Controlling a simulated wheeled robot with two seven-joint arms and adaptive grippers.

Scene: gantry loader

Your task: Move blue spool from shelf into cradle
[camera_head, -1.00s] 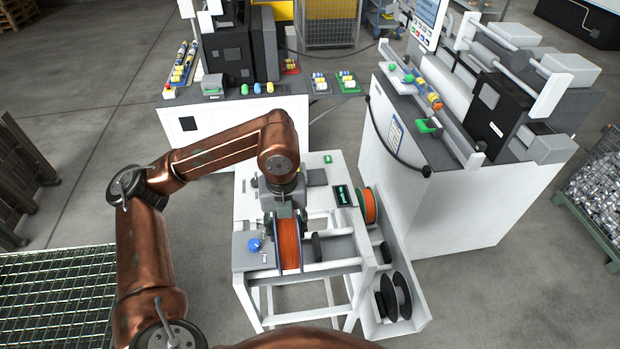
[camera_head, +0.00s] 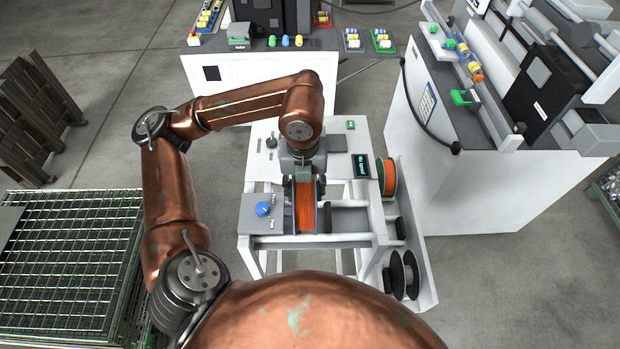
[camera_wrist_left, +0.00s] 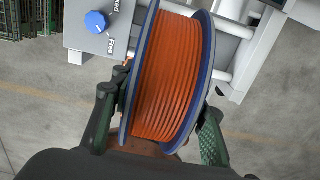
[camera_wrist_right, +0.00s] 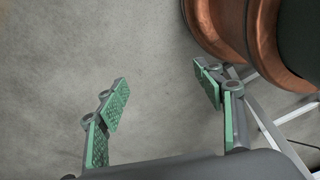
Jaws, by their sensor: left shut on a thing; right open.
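The blue spool (camera_head: 306,208) has blue flanges and an orange winding. It is upright at the front of the white machine stand, and it fills the middle of the left wrist view (camera_wrist_left: 172,78). My left gripper (camera_head: 304,180) is shut on it, one finger on each flange side in the left wrist view (camera_wrist_left: 160,125). The cradle, with grey rollers (camera_head: 345,220), lies around and to the right of the spool; I cannot tell whether the spool rests on it. My right gripper (camera_wrist_right: 162,90) is open and empty over bare floor.
The white shelf (camera_head: 420,265) on the stand's right holds a green-flanged orange spool (camera_head: 388,178) and a black spool (camera_head: 403,274). A blue knob (camera_head: 263,209) sits left of the held spool. A white machine (camera_head: 470,190) stands right, a green mesh crate (camera_head: 70,260) left.

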